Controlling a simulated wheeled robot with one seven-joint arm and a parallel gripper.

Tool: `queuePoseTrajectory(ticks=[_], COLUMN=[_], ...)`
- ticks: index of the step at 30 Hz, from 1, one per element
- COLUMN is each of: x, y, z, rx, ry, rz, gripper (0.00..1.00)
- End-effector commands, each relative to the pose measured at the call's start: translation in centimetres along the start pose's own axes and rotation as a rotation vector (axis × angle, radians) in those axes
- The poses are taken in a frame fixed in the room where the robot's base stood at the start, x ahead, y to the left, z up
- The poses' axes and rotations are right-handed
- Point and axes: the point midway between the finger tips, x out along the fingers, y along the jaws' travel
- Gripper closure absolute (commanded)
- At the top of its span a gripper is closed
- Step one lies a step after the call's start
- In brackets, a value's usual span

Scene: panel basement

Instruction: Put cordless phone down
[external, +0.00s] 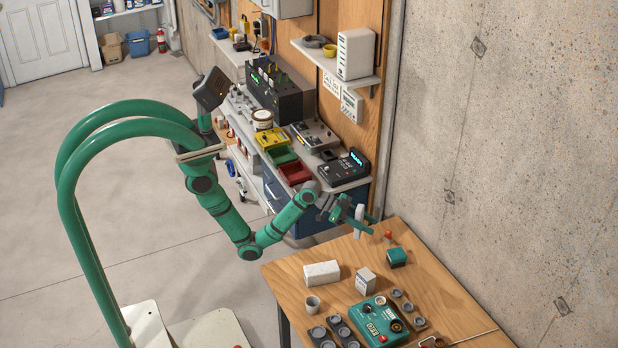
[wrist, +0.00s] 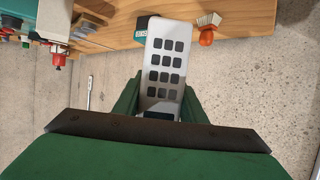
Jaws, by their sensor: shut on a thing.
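The cordless phone (wrist: 165,62) is a slim white handset with rows of dark square keys. In the wrist view it stands out lengthwise from between the green fingers of my gripper (wrist: 158,98), which is shut on it. Its lower end is hidden by the gripper body. In the external view my gripper (external: 356,217) is above the far left part of the wooden table (external: 440,290), near the wall. The phone (external: 359,213) shows there as a small pale piece between the fingers, held clear of the tabletop.
A teal box (external: 397,257) and a red-orange knob (external: 388,235) are near the gripper. A white block (external: 322,272), grey carton (external: 365,281), cup (external: 312,305) and teal device (external: 381,320) stand on the table. The table's right part looks mostly bare. A concrete wall (external: 500,130) rises behind.

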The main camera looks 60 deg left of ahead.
Motion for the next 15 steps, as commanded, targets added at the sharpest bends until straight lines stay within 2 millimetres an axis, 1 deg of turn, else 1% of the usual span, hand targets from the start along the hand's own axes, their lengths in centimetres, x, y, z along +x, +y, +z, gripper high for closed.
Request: queuePoseTrajectory(ticks=[1, 4, 11, 15], x=[0.3, 0.8, 1.6, 2.4], y=[0.0, 0.0, 0.0, 0.0], z=[0.8, 2.1, 4.1, 5.9], rx=[-0.003, -0.003, -0.002, -0.002], ry=[-0.003, -0.003, -0.002, -0.002], rz=[0.001, 0.000, -0.001, 0.000], gripper=[0.89, 0.89, 0.89, 0.89])
